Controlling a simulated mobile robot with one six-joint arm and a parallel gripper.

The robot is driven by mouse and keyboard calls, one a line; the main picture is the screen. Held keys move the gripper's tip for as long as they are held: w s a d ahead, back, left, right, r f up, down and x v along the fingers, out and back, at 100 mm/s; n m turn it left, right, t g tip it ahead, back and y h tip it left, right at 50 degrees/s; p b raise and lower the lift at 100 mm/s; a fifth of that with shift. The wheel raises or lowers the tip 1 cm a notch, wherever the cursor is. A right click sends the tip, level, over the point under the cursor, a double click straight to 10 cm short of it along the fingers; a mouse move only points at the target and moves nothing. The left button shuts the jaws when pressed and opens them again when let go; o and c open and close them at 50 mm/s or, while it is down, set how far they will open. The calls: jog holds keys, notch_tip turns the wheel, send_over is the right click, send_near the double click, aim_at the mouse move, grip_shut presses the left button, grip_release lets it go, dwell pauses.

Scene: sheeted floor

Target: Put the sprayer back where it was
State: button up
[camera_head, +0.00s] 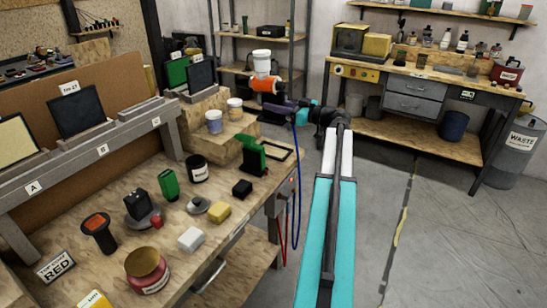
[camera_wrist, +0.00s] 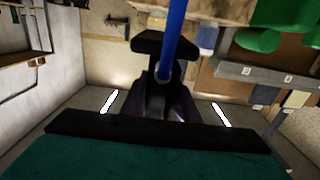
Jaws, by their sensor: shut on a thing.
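The sprayer (camera_head: 265,85) has an orange body with a white cup (camera_head: 262,58) on top and a dark purple lower part. It is held up in the air beyond the far right corner of the left workbench, cup uppermost. My gripper (camera_head: 292,110) is shut on its lower part, at the end of my outstretched arm. In the wrist view the sprayer's dark body (camera_wrist: 170,105) fills the middle, with a blue hose (camera_wrist: 172,40) crossing it. The fingertips are hard to make out. A dark green stand (camera_head: 252,156) is on the workbench corner, below the sprayer.
The left workbench (camera_head: 130,215) holds jars, a red tin (camera_head: 147,268), blocks and small tools. Blue and red hoses (camera_head: 297,195) hang by its right edge. A second bench (camera_head: 400,130) and shelves stand behind. A waste bin (camera_head: 515,150) is far right. The floor at right is clear.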

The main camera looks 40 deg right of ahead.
aim_at(275, 118)
jog(key=shift+d+f+b, duration=0.15)
jog(key=shift+f+b, duration=1.5)
jog(key=shift+f, duration=0.35)
notch_tip(275, 118, down, 6)
jog(key=shift+p, duration=0.4)
jog(key=shift+f, duration=0.2)
jog(key=shift+f, duration=1.8)
